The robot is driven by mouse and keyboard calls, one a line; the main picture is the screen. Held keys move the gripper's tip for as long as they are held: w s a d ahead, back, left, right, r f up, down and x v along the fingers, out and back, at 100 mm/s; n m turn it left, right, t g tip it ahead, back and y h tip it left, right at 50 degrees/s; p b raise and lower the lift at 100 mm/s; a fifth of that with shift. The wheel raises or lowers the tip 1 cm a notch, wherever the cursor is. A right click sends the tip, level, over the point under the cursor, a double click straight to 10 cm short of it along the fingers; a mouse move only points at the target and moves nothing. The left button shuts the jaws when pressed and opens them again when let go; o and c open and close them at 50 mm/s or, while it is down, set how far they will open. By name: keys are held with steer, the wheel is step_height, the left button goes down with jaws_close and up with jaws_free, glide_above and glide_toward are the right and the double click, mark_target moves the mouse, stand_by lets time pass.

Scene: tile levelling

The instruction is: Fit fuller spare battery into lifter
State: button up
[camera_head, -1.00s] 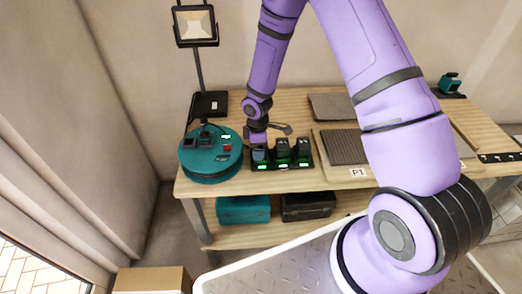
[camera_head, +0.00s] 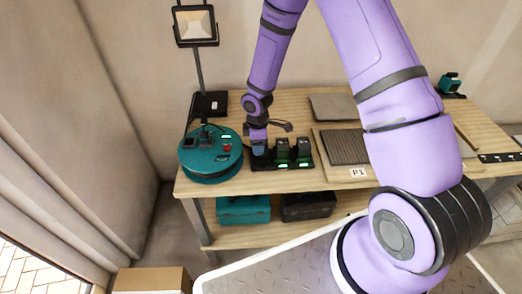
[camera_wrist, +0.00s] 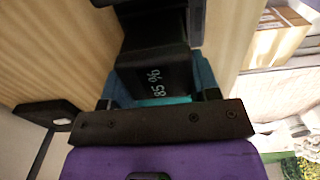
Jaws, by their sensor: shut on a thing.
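My gripper (camera_head: 259,143) is shut on a dark battery (camera_wrist: 153,85) marked "85 %", with teal beside it in the wrist view. In the head view the battery (camera_head: 259,149) hangs over the left end of a black charging dock (camera_head: 262,164). Two other dark green batteries (camera_head: 282,150) (camera_head: 303,150) stand in the dock, each with a lit green mark below. A small teal and black device (camera_head: 450,83) stands at the bench's far right; it may be the lifter, but is too small to tell. Its battery slot cannot be made out.
A round teal reel (camera_head: 211,158) stands close left of the dock. A lamp on a post (camera_head: 197,60) rises behind it. A board with a dark ribbed plate (camera_head: 343,147) and "P1" label lies to the right. A grey plate (camera_head: 331,106) lies behind.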

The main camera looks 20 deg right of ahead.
steer(key=shift+r, duration=2.3)
steer(key=shift+s, duration=0.1)
